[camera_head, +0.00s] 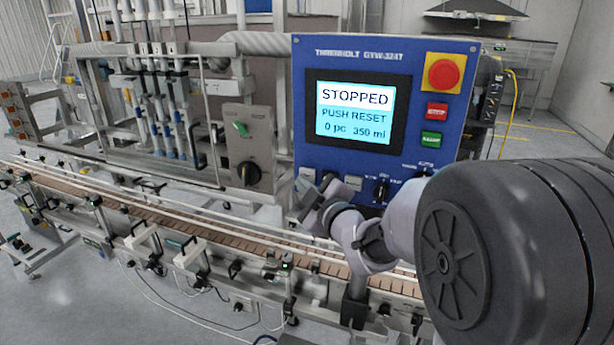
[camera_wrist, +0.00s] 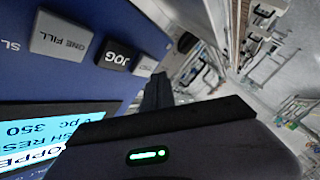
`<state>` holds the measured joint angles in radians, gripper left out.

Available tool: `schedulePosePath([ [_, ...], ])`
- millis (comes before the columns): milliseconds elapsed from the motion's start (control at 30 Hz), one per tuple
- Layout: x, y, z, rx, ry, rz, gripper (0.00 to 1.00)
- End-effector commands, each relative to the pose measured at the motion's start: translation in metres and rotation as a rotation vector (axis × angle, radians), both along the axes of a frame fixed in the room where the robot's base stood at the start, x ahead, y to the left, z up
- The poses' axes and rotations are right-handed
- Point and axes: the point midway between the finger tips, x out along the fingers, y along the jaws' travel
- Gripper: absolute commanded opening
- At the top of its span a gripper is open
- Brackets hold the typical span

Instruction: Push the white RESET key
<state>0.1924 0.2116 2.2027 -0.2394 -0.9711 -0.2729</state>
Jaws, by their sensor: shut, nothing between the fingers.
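The blue control panel (camera_head: 435,100) stands in front of me, its screen (camera_head: 355,108) reading "STOPPED", "PUSH RESET", "0 pc 350 ml". A small pale key (camera_head: 308,173), apparently the white RESET key, sits at the panel's lower left. In the wrist view the pale key (camera_wrist: 145,66) is beside the black JOG key (camera_wrist: 117,55); its lettering is too small to read. My gripper (camera_head: 306,200) is shut and empty, just below the pale key in the head view. Its dark fingers (camera_wrist: 158,88) show close to that key in the wrist view; I cannot tell whether they touch.
The grey ONE FILL key (camera_wrist: 62,36) is beyond JOG. A red emergency button (camera_head: 443,73), red key (camera_head: 437,111) and green key (camera_head: 431,139) are on the panel's right. A selector knob (camera_head: 381,190) is low on it. The conveyor (camera_head: 240,238) runs below.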

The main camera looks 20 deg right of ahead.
Motion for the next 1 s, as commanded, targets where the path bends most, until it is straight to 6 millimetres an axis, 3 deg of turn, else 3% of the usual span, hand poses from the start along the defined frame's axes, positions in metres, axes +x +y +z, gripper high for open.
schedulePosePath([
  [1000, 0.007, -0.005, 0.0, 0.0, 0.0, 0.0, 0.0],
])
